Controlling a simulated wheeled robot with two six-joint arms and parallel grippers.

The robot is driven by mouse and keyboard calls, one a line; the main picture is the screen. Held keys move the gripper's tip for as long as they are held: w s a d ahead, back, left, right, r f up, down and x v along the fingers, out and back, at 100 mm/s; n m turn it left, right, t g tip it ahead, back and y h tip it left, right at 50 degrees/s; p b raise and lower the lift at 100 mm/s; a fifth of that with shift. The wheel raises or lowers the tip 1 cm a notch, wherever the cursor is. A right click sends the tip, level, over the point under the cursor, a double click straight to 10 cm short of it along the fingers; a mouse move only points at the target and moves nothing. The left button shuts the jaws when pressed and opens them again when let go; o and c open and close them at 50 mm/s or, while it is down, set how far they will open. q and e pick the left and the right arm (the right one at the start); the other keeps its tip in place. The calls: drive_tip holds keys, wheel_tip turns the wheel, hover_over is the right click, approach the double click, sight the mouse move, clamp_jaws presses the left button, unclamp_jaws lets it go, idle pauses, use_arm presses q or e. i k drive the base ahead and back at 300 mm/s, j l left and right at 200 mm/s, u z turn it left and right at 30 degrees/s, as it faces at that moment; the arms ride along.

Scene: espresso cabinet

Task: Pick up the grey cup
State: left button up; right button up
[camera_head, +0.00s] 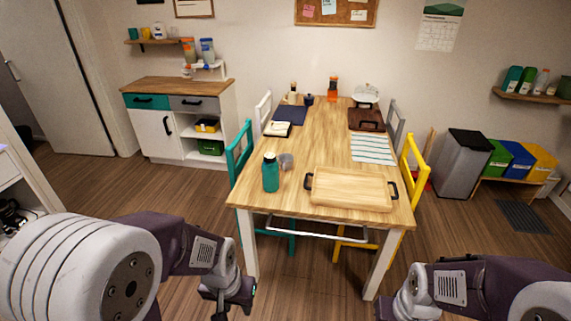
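A small grey cup (287,161) stands on the wooden table (258,200), near its front left part. It is just behind and to the right of a teal bottle (271,173), which stands upright close to it. My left gripper (236,297) hangs low in front of the table, well apart from the cup; its finger gap is not clear. My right gripper (388,308) is at the bottom edge, partly cut off, and its fingers cannot be made out.
A wooden tray (350,190) with black handles lies right of the cup. A teal chair (239,153) stands at the table's left and a yellow chair (412,170) at its right. Papers, an orange bottle (333,88) and a scale are farther back.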

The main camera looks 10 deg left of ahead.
sight(284, 159)
drive_tip(key=i+j, duration=0.25)
drive_tip(key=j, duration=0.2)
drive_tip(key=i+j, duration=0.25)
drive_tip(key=j, duration=0.2)
drive_tip(key=i+j, duration=0.25)
drive_tip(key=j, duration=0.2)
drive_tip(key=i+j+z, duration=0.1)
drive_tip(key=j, duration=0.35)
drive_tip(key=i+j, duration=0.35)
drive_tip(key=j, duration=0.15)
drive_tip(key=i+j, duration=0.2)
drive_tip(key=j, duration=0.25)
drive_tip(key=i+j, duration=0.25)
drive_tip(key=j, duration=0.25)
drive_tip(key=i+j+z, duration=0.1)
drive_tip(key=i+j, duration=0.15)
drive_tip(key=j, duration=0.2)
drive_tip(key=i+l, duration=0.35)
drive_tip(key=i, duration=0.05)
